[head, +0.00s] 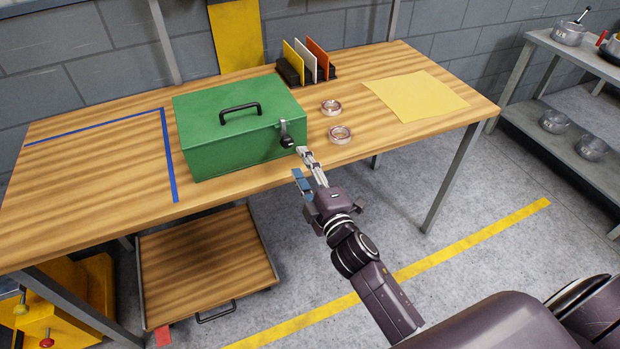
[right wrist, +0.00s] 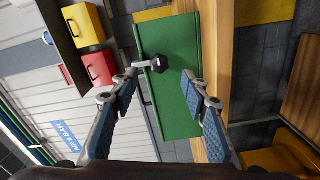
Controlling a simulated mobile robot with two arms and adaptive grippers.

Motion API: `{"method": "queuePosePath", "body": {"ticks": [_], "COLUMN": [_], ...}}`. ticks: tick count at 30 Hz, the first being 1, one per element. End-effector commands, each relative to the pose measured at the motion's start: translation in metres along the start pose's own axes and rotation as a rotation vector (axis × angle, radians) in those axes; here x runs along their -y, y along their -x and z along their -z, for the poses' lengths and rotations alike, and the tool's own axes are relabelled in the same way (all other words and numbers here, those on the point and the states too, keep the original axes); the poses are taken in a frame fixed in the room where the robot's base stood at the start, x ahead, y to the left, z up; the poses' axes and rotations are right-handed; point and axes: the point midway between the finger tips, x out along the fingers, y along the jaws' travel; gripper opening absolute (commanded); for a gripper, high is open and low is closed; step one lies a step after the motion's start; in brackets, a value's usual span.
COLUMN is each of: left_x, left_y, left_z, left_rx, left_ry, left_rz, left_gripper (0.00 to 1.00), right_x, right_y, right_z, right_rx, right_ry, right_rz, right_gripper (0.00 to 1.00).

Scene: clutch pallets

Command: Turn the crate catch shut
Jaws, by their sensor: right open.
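The green crate (head: 225,148) with a black top handle stands closed on the wooden table. Its catch (head: 285,140), a metal strap with a black knob, is on the front face near the right corner. My right gripper (head: 300,164) is open just in front of the catch, at the table's front edge. In the right wrist view the black knob (right wrist: 159,65) shows between and beyond the two blue-padded fingers (right wrist: 158,80), nearer the left finger. Whether a finger touches it I cannot tell. The green crate face (right wrist: 182,110) lies behind it. My left gripper is not in view.
Two tape rolls (head: 340,134) lie right of the crate. A yellow sheet (head: 416,97) and a rack of coloured panels (head: 306,65) are farther back. Blue tape (head: 168,155) marks the clear left part of the table. A wooden tray (head: 205,262) is below.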

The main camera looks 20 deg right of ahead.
Motion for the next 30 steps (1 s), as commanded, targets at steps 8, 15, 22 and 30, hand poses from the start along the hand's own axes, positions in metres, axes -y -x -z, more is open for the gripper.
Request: {"method": "queuePosePath", "body": {"ticks": [8,15,22,30], "left_x": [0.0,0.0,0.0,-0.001], "left_y": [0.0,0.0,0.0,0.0], "left_z": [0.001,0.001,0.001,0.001], "left_rx": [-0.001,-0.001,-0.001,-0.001], "left_ry": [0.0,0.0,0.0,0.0], "left_rz": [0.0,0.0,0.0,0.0], "left_gripper": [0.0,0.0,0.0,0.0], "right_x": [0.001,0.0,0.0,0.003], "right_y": [0.042,0.053,0.053,0.052], "right_z": [0.0,0.0,0.0,-0.001], "right_rx": [0.001,0.001,0.0,0.001], "right_ry": [-0.002,-0.001,-0.001,-0.005], "right_rz": [0.001,0.0,-0.001,0.005], "right_gripper": [0.42,0.42,0.42,0.42]}}
